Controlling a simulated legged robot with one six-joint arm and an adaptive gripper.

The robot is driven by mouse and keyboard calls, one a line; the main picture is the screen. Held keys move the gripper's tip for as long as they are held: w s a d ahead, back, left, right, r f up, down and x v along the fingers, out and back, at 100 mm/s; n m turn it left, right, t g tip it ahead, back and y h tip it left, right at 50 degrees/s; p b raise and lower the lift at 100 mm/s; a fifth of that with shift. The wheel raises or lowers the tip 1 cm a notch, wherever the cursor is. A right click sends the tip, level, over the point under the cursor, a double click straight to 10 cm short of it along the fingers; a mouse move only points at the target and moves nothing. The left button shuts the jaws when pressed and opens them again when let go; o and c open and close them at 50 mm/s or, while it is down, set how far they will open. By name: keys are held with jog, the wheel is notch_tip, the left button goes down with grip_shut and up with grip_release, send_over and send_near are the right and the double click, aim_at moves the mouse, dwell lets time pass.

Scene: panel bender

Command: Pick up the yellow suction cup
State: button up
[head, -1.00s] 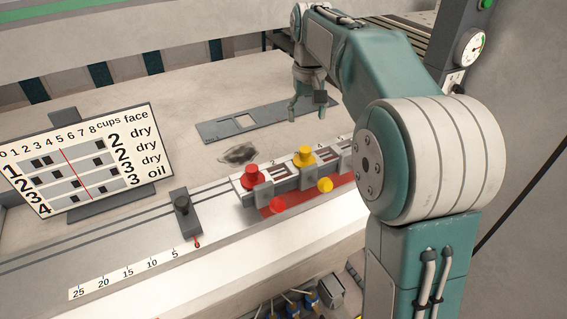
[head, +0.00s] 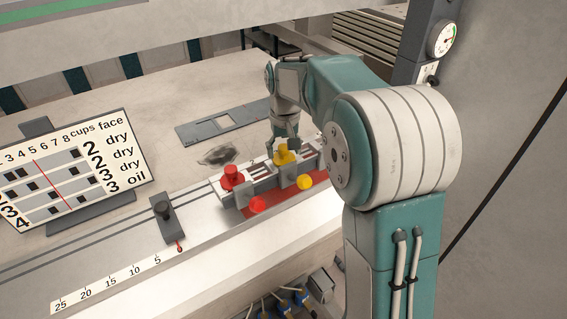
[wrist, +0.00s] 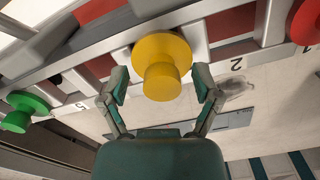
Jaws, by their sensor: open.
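The yellow suction cup (head: 284,155) stands in a rack on the bench, to the right of a red suction cup (head: 232,177). My gripper (head: 283,146) is at the yellow cup, with its fingers pointing down. In the wrist view the yellow cup (wrist: 162,66) lies between and slightly beyond the two open fingertips (wrist: 162,90). The fingers stand apart on both sides, and I see no grip on it. The red cup (wrist: 305,22) is at the right edge of that view and a green cup (wrist: 25,110) at the left.
The rack (head: 212,186) has metal uprights close around the cups. A grey plate with cutouts (head: 222,122) and a dark smear (head: 217,155) lie behind it. A sign board (head: 75,165) and a dark-knobbed slider (head: 165,218) are to the left.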

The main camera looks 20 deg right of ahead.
jog(key=c, duration=0.6)
jog(key=shift+a, duration=0.1)
jog(key=c, duration=0.5)
jog(key=shift+a, duration=0.15)
grip_shut()
jog(key=shift+r, duration=0.2)
jog(key=r, duration=0.9)
jog(key=shift+w+d+r, duration=0.1)
jog(key=shift+d+r, duration=0.2)
jog(key=shift+d, duration=0.05)
jog(key=w+d+r, duration=0.2)
jog(key=d+r, duration=0.1)
jog(key=d, duration=0.3)
notch_tip(320, 180, down, 12)
jog(key=shift+r, duration=0.15)
